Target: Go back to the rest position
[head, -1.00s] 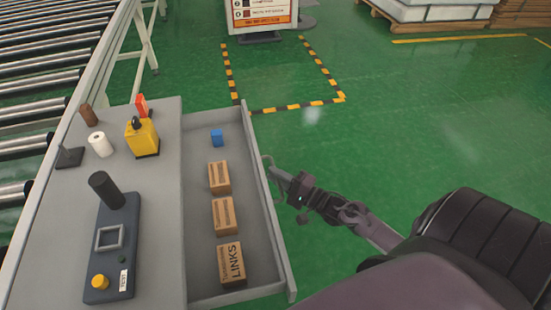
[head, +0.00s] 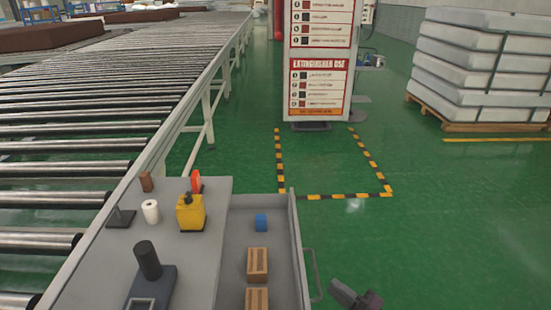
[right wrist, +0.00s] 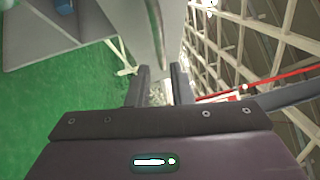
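My right gripper (head: 345,292) shows at the bottom edge of the head view, just right of the pulled-out grey drawer (head: 297,235) and its handle (head: 316,275). It looks apart from the handle. In the right wrist view its two fingers (right wrist: 160,88) stand apart with nothing between them. Part of the drawer (right wrist: 105,30) shows above them in that view. My left gripper is in neither view. The rest of my right arm is below the head view's edge.
The drawer holds a blue cylinder (head: 261,222) and cartons (head: 257,264). On the grey cabinet top stand a yellow container (head: 190,212), a white roll (head: 151,211) and a dark cylinder (head: 148,260). A roller conveyor (head: 80,130) runs along the left.

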